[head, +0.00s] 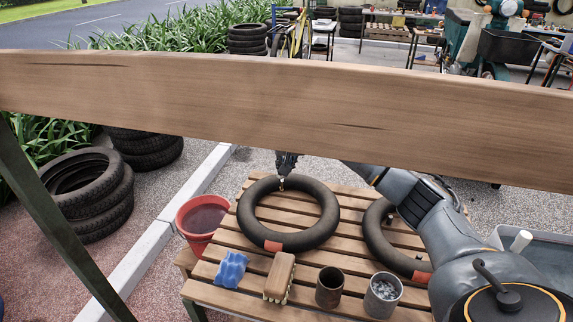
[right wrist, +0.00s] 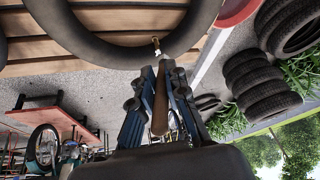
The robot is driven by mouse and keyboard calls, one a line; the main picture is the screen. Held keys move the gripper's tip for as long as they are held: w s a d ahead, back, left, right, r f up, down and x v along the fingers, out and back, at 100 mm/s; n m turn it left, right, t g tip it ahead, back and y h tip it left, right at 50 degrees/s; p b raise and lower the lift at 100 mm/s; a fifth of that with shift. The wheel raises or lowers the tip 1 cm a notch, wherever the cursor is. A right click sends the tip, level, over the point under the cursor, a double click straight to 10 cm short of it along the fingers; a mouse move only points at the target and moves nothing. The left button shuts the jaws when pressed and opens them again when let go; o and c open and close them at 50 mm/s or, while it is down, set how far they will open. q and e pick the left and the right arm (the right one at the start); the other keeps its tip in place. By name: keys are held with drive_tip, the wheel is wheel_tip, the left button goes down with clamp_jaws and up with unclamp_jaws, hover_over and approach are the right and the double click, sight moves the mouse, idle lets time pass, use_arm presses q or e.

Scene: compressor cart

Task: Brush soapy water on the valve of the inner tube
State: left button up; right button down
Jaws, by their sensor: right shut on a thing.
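A black inner tube (head: 329,213) with a red patch lies on the slatted wooden table (head: 222,297). Its small brass valve (head: 281,184) is on the tube's far side; in the right wrist view the valve (right wrist: 155,41) shows at the tube's edge. My right gripper (head: 287,158) is just beyond the valve, partly hidden by a wooden beam. It also shows in the right wrist view (right wrist: 161,75), shut on a slim brush with a brown handle (right wrist: 160,110). The brush's pale tip is close to the valve; I cannot tell whether they touch. My left gripper is not in view.
A second tube (head: 373,238) lies at right. A blue sponge (head: 231,268), wooden scrub brush (head: 279,277), dark cup (head: 329,290) and metal can (head: 382,296) stand at the front. A red bucket (head: 187,223) stands left. The beam (head: 250,95) crosses the view.

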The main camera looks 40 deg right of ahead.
drive_tip(key=shift+s+d, duration=0.1)
drive_tip(key=shift+s, duration=0.05)
drive_tip(key=shift+s+d, duration=0.25)
drive_tip(key=shift+w+a, duration=0.2)
drive_tip(key=shift+r, duration=0.1)
idle(0.5)
